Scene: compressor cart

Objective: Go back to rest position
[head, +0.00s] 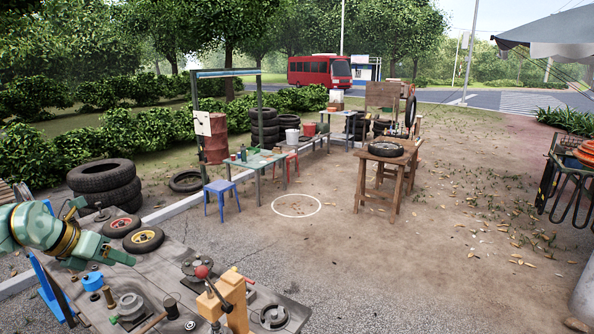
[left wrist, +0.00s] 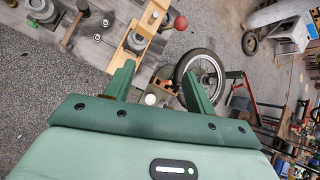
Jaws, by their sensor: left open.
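My left gripper (head: 106,232) is at the left edge of the head view, over the near grey workbench (head: 180,255). Its green fingers are spread apart with nothing held between them. The left wrist view also shows the left gripper (left wrist: 159,68) open. Beyond its fingers are a spoked wheel (left wrist: 206,68) and a wooden stand (left wrist: 134,42) near a red knob (left wrist: 181,23). My right gripper is in neither view.
The bench holds two small wheels, one with a yellow hub (head: 143,240), a blue container (head: 93,281), and a wooden stand (head: 236,302) by a red knob (head: 202,272). Stacked tires (head: 103,182) stand behind. A white ring (head: 297,205) marks open ground.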

